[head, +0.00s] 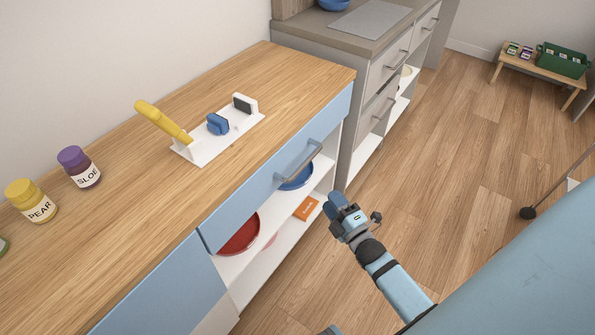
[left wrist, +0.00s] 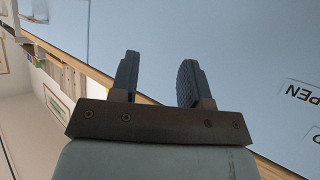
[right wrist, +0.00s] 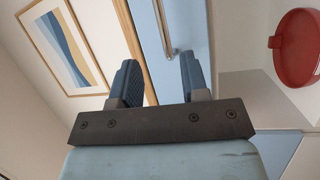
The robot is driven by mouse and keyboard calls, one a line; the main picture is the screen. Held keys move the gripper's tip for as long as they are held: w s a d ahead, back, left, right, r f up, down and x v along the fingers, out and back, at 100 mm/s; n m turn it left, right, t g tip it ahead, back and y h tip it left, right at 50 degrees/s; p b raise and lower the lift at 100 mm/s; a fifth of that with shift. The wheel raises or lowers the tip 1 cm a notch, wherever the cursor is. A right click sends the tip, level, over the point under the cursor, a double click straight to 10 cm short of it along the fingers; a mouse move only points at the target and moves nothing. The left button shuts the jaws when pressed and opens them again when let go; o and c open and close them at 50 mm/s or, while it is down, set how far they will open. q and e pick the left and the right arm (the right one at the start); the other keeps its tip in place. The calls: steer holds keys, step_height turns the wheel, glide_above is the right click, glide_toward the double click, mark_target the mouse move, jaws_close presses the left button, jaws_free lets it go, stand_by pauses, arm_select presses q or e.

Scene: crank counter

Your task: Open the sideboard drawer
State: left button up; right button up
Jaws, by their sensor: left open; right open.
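The sideboard (head: 120,128) has a wooden top and a blue drawer front (head: 238,208) with a grey bar handle (head: 300,163). The drawer looks shut. My right gripper (head: 336,203) is in front of the sideboard, right of and below the handle in the head view, apart from it. In the right wrist view its open fingers (right wrist: 156,82) show with the handle (right wrist: 165,32) beyond and between them, and nothing held. My left gripper shows only in the left wrist view (left wrist: 158,80), open and empty, facing a pale blue surface with a label (left wrist: 300,92).
Open shelves below hold a red bowl (head: 240,238) and a blue bowl (head: 298,180).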

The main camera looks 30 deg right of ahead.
mark_target(306, 161)
steer(key=shift+n, duration=0.3)
steer(key=w, duration=0.4)
steer(key=w+r+b, duration=0.1)
steer(key=w, duration=0.4)
steer(key=w+r, duration=0.1)
steer(key=w, duration=0.4)
steer(key=shift+w+d+r, duration=0.1)
steer(key=shift+w+d, duration=0.1)
steer(key=shift+d, duration=0.1)
steer(key=shift+c, duration=0.4)
jaws_close()
